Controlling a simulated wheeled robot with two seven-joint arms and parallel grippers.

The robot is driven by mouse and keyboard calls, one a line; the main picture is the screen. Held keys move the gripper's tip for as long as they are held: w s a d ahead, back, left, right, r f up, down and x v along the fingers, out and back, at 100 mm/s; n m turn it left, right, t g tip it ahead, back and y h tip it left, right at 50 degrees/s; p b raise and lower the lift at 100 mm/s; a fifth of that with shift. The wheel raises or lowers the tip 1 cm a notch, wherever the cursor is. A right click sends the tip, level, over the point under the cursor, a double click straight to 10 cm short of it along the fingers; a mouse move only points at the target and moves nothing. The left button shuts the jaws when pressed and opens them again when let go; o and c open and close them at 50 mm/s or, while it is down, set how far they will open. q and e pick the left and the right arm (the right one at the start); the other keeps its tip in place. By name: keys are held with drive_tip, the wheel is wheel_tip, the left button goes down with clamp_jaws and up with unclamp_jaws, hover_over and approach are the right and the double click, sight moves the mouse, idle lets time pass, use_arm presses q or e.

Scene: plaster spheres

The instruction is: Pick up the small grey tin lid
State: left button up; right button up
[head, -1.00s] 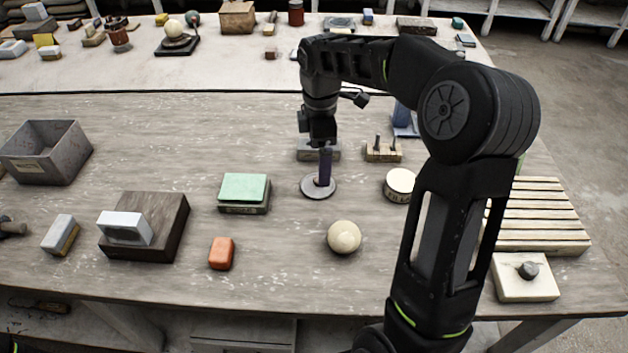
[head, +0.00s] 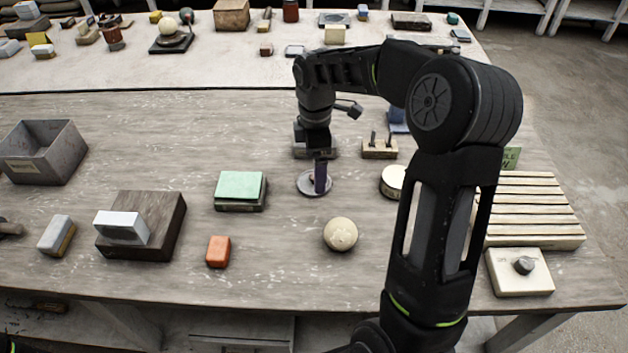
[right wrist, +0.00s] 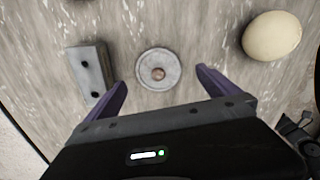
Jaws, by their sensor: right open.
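The small grey tin lid (right wrist: 145,82) is a round flat disc with a brownish knob in its middle. It lies flat on the workbench; in the head view the lid (head: 304,184) is partly hidden behind my gripper's fingers. My right gripper (right wrist: 161,76) is open, its two purple fingers at either side of the lid's near part in the right wrist view, with clear gaps. In the head view my right gripper (head: 320,190) points straight down over the lid. Whether the fingertips touch the bench I cannot tell. My left gripper is out of view.
A cream plaster sphere (head: 340,234) stands in front and to the right of the lid. A grey block (right wrist: 92,72) lies close to one finger. A green-topped box (head: 240,188) is at the left, a round cream tin (head: 392,181) at the right. Bare bench surrounds the lid.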

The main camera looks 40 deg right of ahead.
wheel_tip(320, 180, down, 4)
drive_tip(key=shift+w+d+f+p, duration=0.1)
drive_tip(key=shift+w+f+p, duration=0.05)
drive_tip(key=shift+p, duration=0.2)
idle(0.4)
drive_tip(key=c, duration=1.3)
